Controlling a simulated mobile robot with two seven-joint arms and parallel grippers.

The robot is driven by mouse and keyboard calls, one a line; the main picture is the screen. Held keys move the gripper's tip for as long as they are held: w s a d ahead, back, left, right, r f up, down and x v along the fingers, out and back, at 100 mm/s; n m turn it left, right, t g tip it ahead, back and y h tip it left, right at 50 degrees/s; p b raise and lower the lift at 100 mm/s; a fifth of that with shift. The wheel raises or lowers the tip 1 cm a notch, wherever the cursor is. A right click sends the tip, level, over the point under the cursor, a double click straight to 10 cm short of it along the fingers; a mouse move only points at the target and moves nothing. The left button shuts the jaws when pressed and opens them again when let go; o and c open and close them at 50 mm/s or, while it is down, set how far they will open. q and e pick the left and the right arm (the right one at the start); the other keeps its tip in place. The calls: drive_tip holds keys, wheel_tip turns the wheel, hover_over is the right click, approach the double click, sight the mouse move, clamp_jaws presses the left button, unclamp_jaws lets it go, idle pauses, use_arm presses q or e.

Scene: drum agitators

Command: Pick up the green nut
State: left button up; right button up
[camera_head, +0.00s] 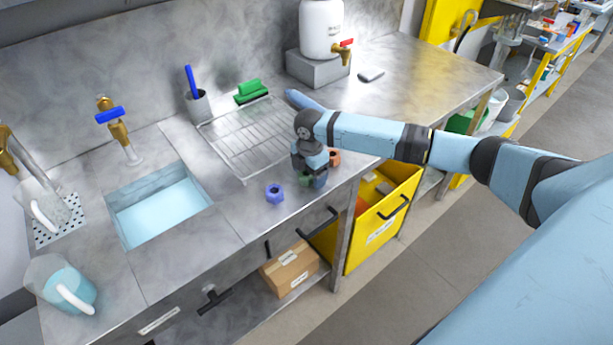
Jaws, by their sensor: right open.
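The green nut (304,180) stands on the steel counter near its front edge, partly hidden by my right gripper. My right gripper (314,178) comes down over it from above, and its jaws are open. I cannot tell whether a finger touches the nut. A blue nut (274,193) lies to the left of the green one, and an orange-brown nut (334,158) lies to the right, close to the gripper. My left gripper is not in view.
A wire drying rack (243,140) lies behind the nuts. The water-filled sink (158,210) is at the left. A pitcher (60,284) stands at the front left. A yellow bin (376,222) sits below the counter edge. The counter's right end is mostly clear.

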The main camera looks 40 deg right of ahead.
drive_tip(key=c, duration=1)
drive_tip(key=shift+r, duration=0.1)
drive_tip(key=shift+c, duration=1)
